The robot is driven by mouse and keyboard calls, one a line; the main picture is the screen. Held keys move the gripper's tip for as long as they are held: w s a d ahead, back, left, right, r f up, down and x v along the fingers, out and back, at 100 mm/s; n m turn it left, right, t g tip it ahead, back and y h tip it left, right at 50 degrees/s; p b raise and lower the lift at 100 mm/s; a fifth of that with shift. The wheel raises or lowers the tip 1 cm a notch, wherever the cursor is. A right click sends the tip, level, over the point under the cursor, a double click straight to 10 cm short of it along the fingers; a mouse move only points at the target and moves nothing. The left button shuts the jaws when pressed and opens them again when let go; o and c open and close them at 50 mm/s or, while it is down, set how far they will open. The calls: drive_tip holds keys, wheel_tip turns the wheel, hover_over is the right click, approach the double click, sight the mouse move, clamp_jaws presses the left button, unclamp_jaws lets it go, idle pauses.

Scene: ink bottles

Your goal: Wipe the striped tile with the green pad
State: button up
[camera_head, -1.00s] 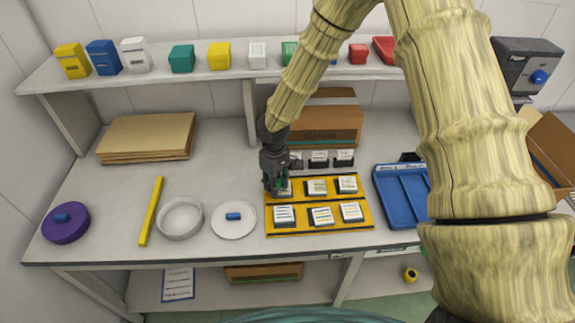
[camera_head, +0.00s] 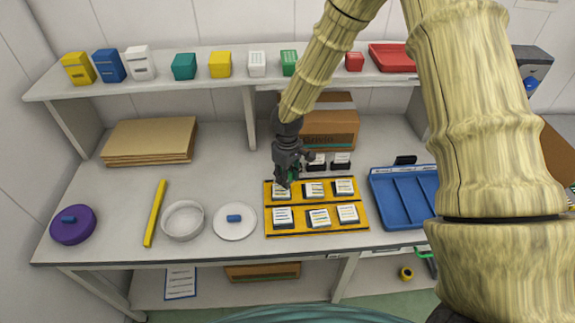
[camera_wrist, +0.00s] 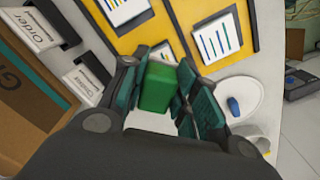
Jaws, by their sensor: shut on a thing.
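My gripper (camera_head: 288,181) is shut on the green pad, which shows between the fingers in the wrist view (camera_wrist: 158,88). It hovers at the back-left corner of the yellow board (camera_head: 299,205), over or just behind the back-left tile (camera_head: 281,193). I cannot tell whether the pad touches that tile, which is partly hidden. White tiles with printed lines sit on the board in two rows. The front-left tile (camera_wrist: 217,40) and the back-middle tile (camera_wrist: 122,8) show coloured stripes in the wrist view. Which one is the striped tile is unclear.
Black label stands (camera_head: 315,163) and a cardboard box (camera_head: 330,128) stand close behind the board. A blue tray (camera_head: 403,200) is at its right. A white lid (camera_head: 234,222), white dish (camera_head: 183,220) and yellow bar (camera_head: 155,212) lie left. My arm hides the right side.

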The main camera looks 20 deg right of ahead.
drive_tip(key=shift+r+p, duration=0.85)
drive_tip(key=shift+r, duration=0.7)
